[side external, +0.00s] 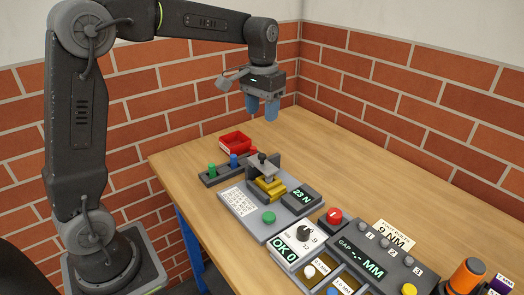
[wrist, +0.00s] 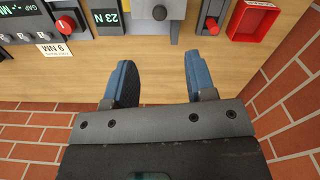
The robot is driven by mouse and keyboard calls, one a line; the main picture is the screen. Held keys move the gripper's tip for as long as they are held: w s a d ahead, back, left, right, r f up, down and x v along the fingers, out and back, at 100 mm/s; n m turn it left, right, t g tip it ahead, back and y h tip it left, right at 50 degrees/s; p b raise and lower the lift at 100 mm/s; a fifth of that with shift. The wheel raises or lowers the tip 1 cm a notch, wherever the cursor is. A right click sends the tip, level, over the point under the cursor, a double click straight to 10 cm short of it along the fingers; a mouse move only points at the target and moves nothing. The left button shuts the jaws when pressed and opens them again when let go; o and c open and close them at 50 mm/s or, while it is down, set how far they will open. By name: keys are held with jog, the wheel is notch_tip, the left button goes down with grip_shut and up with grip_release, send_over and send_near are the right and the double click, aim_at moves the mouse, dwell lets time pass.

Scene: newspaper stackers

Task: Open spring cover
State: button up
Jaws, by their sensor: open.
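The spring tester (side external: 238,207) is a grey base on the table with a "23 N" display (side external: 301,198) and a yellow stepped block (side external: 269,190). A grey upright plate (side external: 266,166) with a dark round knob (side external: 262,158) stands over the block; it looks like the spring cover, though no label shows. In the wrist view the knob (wrist: 160,12) lies at the top middle, beyond my fingertips. My gripper (side external: 262,110) hangs above the table behind the tester, its blue fingers (wrist: 160,68) open and empty, touching nothing.
A panel with knobs and displays (side external: 370,255) fills the front right. Brick walls enclose the back; the table's back right (side external: 340,150) is clear.

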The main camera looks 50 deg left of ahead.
aim_at(262, 155)
notch_tip(262, 155, down, 12)
jog(key=shift+f, duration=0.1)
jog(key=shift+c, duration=0.4)
grip_shut()
dwell(0.3)
